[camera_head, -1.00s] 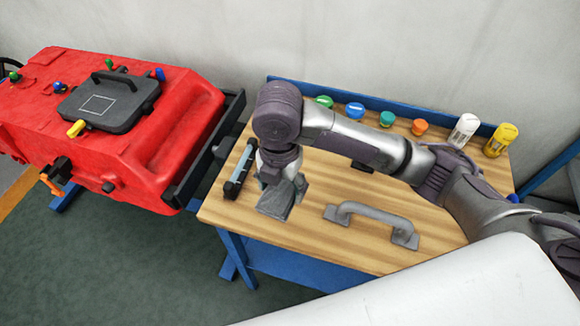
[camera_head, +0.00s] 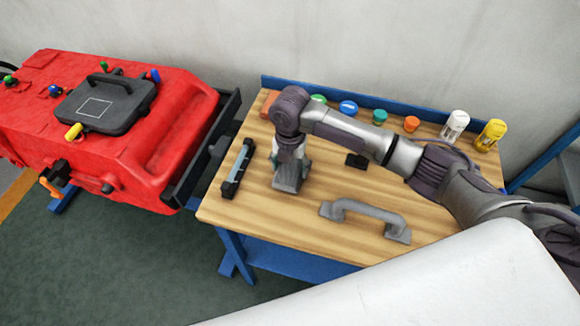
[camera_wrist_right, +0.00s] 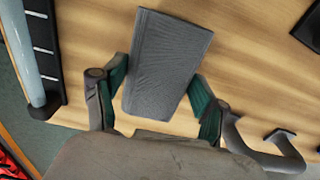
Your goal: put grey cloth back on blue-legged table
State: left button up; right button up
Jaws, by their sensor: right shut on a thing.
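The grey cloth (camera_head: 289,179) is a small folded block at my right gripper (camera_head: 291,160), over the left part of the wooden top of the blue-legged table (camera_head: 300,240). In the right wrist view the cloth (camera_wrist_right: 166,65) lies between the two green-padded fingers of the right gripper (camera_wrist_right: 160,95), which is shut on it. The cloth is at or just above the tabletop; I cannot tell if it touches. My left gripper is not in view.
A black and grey bar tool (camera_head: 236,170) lies left of the cloth. A grey handle (camera_head: 367,218) lies to the right, and a small black block (camera_head: 357,160) behind it. Several coloured caps and bottles (camera_head: 455,127) line the back. A red machine (camera_head: 120,130) stands left.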

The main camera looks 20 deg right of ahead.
aim_at(290, 168)
jog(key=shift+f, duration=0.75)
jog(key=shift+f, duration=0.15)
jog(key=o, duration=1.1)
notch_tip(290, 168, up, 12)
jog(key=shift+r+b, duration=0.2)
jog(key=shift+b, duration=0.5)
